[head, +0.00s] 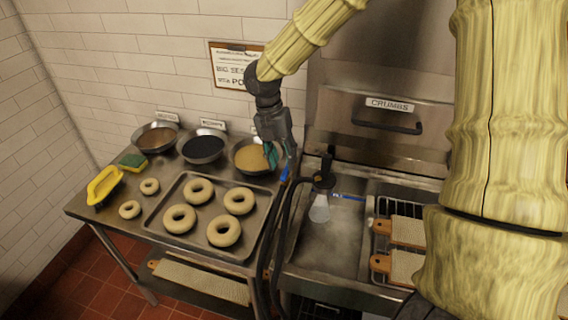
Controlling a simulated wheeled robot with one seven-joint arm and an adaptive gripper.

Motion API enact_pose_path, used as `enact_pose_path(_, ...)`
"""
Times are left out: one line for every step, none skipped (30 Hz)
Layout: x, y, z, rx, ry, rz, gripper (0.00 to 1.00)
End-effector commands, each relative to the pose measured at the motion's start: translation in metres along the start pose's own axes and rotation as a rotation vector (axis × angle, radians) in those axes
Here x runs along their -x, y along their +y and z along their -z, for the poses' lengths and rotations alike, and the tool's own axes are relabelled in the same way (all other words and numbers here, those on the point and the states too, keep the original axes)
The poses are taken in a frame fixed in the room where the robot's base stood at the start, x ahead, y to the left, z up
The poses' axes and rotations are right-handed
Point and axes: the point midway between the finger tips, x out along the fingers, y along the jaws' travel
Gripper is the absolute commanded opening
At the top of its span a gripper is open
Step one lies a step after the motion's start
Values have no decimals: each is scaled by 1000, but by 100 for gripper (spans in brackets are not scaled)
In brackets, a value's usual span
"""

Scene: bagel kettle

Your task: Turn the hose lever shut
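My gripper (281,155) points down above the right edge of the steel table, with teal fingertips. The fingers look apart, but the gap between them is partly hidden. A small blue piece (284,175) shows just below the fingertips, near the top of the black hose (276,225). I cannot tell whether the fingers touch it. A second blue bar (347,197) lies level beside the black spray head (323,181), to the right of my gripper. I cannot tell for sure which blue part is the hose lever. A pale cone shows under the spray head, over the steel basin (322,240).
A yellow-filled bowl (250,158) stands right behind my gripper. A tray (163,228) of bagels fills the table's middle. Wooden-handled boards (407,232) lie on a rack at the right. A drawer marked CRUMBS (388,120) is behind. My arm covers the right side.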

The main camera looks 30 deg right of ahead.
Motion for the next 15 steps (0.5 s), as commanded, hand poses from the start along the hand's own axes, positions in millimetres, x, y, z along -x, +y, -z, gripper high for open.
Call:
enact_pose_path(-6,-1,0,0,2,2,36)
enact_pose_path(-10,-1,0,1,1,1,36)
enact_pose_path(-14,-1,0,0,1,1,36)
enact_pose_path(-17,-1,0,0,1,1,36)
enact_pose_path(-19,-1,0,-1,1,1,36)
enact_pose_path(-23,-1,0,-1,1,0,36)
enact_pose_path(-25,-1,0,-2,1,0,36)
enact_pose_path(-26,-1,0,-2,1,0,36)
enact_pose_path(-28,-1,0,-2,1,0,36)
enact_pose_path(-29,-1,0,-1,0,0,36)
enact_pose_path(-30,-1,0,-1,0,0,36)
enact_pose_path(-30,-1,-1,-1,0,0,36)
enact_pose_path(-31,-1,-1,-2,0,0,36)
enact_pose_path(-31,-1,-1,-2,0,-1,36)
enact_pose_path(-31,-1,-1,-2,0,-1,36)
